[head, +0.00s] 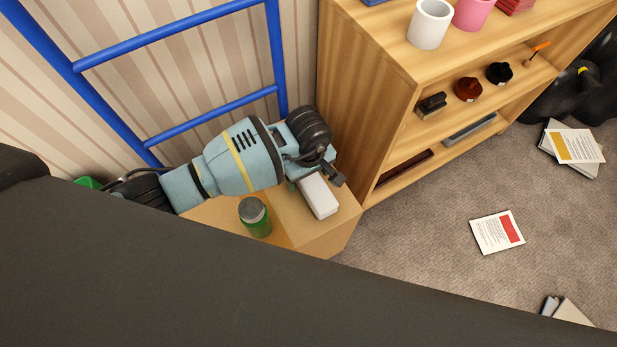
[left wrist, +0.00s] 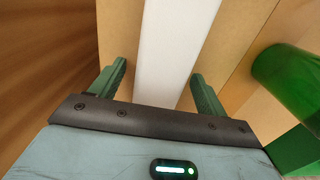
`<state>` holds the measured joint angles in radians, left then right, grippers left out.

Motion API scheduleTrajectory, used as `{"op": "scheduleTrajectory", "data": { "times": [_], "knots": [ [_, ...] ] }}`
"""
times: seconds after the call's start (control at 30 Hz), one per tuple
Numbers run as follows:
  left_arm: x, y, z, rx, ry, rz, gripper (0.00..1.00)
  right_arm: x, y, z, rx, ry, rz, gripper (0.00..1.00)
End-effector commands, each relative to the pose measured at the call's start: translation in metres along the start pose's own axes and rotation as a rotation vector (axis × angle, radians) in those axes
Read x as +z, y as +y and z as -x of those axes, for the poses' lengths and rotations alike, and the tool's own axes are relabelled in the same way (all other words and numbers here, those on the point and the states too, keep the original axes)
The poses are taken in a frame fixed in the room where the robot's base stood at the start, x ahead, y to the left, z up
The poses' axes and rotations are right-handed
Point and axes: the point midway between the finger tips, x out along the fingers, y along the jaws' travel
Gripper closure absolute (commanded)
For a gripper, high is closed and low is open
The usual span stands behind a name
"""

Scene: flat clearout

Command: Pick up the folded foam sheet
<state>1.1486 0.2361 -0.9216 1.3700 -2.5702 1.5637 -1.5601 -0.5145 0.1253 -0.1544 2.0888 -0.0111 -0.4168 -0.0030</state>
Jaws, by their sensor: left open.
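The folded foam sheet (head: 319,198) is a white, long block lying on top of a cardboard box (head: 345,212) in the head view. In the left wrist view the foam sheet (left wrist: 170,38) runs as a white strip up the middle of the picture. My left gripper (head: 313,180) is at the far end of the foam sheet, partly hidden by its own wrist. In the left wrist view my left gripper (left wrist: 158,78) is open, with one green finger on each side of the white strip. A gap shows at each finger. My right gripper is not in view.
A green jar with a grey lid (head: 254,216) stands on the box close to the foam sheet. A wooden shelf (head: 365,90) with mugs and small items stands right of the box. A blue ladder (head: 205,116) leans behind my arm. Papers (head: 497,232) lie on the carpet.

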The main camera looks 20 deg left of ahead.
Motion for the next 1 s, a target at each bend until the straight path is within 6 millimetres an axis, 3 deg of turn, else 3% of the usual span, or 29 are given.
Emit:
{"op": "scheduleTrajectory", "data": {
  "times": [0.27,0.63,1.0],
  "knots": [
    [-0.0006,0.0001,-0.0018,0.0,0.001,0.0,0.26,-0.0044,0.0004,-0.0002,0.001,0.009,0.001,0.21],
    [-0.0006,0.0001,-0.0015,0.001,0.001,0.0,0.72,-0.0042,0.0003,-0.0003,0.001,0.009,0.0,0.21],
    [-0.0009,0.0005,0.0045,0.002,0.002,-0.001,0.73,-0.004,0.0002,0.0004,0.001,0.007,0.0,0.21]
  ]
}}
